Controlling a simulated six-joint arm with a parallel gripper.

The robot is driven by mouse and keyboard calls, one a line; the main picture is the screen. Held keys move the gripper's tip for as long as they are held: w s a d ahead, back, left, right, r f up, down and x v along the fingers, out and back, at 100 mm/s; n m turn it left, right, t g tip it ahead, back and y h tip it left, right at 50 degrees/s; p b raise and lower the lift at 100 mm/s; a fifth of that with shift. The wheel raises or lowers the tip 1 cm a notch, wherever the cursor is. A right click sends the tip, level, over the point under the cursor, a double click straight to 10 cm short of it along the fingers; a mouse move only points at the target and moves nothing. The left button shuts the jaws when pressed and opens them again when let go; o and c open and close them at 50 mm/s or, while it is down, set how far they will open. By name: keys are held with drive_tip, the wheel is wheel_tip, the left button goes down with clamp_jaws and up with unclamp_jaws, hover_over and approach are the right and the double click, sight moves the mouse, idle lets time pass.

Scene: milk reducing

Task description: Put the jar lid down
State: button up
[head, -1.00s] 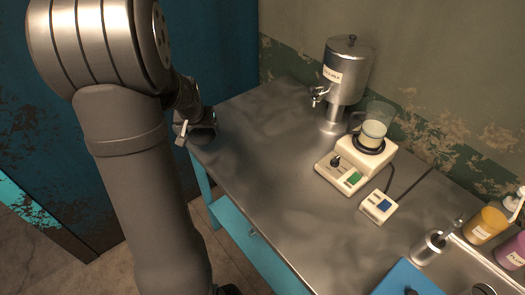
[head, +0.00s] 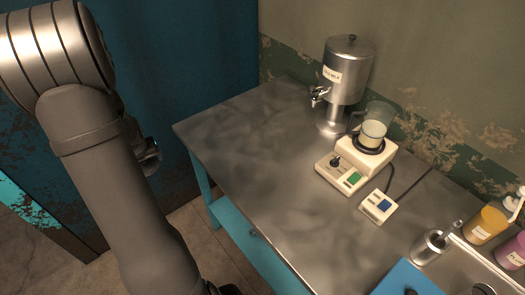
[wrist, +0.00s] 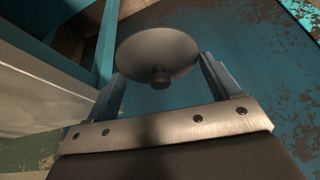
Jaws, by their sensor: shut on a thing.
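The jar lid (wrist: 150,48) is a round grey disc with a small knob, seen in the wrist view between the two fingers of my gripper (wrist: 160,72). My gripper is shut on it, with a finger at each side of the disc. In the head view my gripper (head: 149,157) shows only in part behind my arm, left of the table's far left corner. The lid cannot be made out in the head view.
The metal table (head: 245,150) has clear room on its left half. A steel dispenser (head: 347,75), a cream heating device (head: 345,168) with a glass beaker (head: 375,125), and a small switch box (head: 378,207) stand toward the right. A blue wall (head: 190,60) is behind my gripper.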

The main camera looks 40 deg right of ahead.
drive_tip(key=s+d+r+m, duration=0.1)
drive_tip(key=s+d+r, duration=0.1)
drive_tip(key=d, duration=0.5)
drive_tip(key=s+d+r+m+h, duration=0.1)
drive_tip(key=s+d+r+m, duration=0.1)
drive_tip(key=s+d, duration=0.3)
drive_tip(key=s+d+r+m, duration=0.2)
drive_tip(key=s+d, duration=0.1)
drive_tip(key=d, duration=0.7)
drive_tip(key=shift+s+d+g+h, duration=0.2)
drive_tip(key=shift+d+g+h, duration=0.05)
drive_tip(key=shift+g+h, duration=0.15)
drive_tip(key=s+d+r+m+g+h, duration=0.1)
drive_tip(key=s+d+r+m, duration=0.2)
drive_tip(key=s+d, duration=0.5)
drive_tip(key=s+d+r+m, duration=0.2)
drive_tip(key=s+d, duration=0.4)
drive_tip(key=s, duration=0.4)
drive_tip(key=shift+g, duration=0.3)
drive_tip(key=w+f, duration=0.2)
drive_tip(key=w, duration=0.1)
drive_tip(key=w+a+f, duration=0.1)
drive_tip(key=w+f, duration=0.1)
drive_tip(key=w, duration=0.2)
drive_tip(key=w+a+f, duration=0.1)
drive_tip(key=w+f, duration=0.1)
drive_tip(key=w, duration=0.1)
drive_tip(key=shift+w+f, duration=0.3)
drive_tip(key=shift+w, duration=0.05)
drive_tip(key=shift+f, duration=2)
